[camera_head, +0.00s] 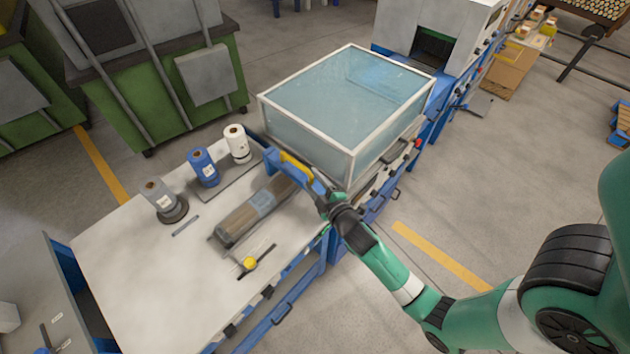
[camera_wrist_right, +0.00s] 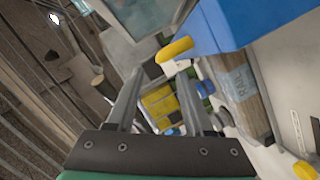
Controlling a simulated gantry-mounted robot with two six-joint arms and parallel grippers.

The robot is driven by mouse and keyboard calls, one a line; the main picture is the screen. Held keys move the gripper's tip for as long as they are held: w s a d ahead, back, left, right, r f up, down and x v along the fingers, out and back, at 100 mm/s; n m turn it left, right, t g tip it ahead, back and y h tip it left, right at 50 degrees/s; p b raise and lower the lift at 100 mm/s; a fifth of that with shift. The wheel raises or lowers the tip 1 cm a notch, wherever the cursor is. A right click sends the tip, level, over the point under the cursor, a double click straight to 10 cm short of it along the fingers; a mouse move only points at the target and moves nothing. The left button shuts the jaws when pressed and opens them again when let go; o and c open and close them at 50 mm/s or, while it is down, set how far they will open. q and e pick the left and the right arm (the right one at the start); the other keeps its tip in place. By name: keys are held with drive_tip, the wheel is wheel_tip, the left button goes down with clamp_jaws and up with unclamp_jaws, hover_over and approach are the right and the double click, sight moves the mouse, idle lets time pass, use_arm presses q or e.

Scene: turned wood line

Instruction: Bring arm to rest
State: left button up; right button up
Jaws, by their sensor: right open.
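My right arm reaches in from the right of the head view, green and grey. Its right gripper (camera_head: 322,192) is by the inner edge of the white worktable (camera_head: 130,270), next to the blue end of the sealing machine. In the right wrist view the two fingers of this gripper (camera_wrist_right: 160,88) stand apart with nothing held between them. A blue part (camera_wrist_right: 245,18) and a yellow handle (camera_wrist_right: 177,48) show just beyond the fingers; I cannot tell whether they touch. My left gripper is not in the head view.
A wrapped wood bundle (camera_head: 250,213) lies on the worktable. Grey (camera_head: 160,195), blue (camera_head: 203,167) and white (camera_head: 237,143) rolls stand behind it. A small yellow-headed tool (camera_head: 249,263) lies in front. A clear-lidded machine (camera_head: 350,95) adjoins.

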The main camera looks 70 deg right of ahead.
drive_tip(key=shift+s+a+r, duration=0.1)
drive_tip(key=shift+s+a, duration=0.25)
drive_tip(key=shift+s, duration=0.1)
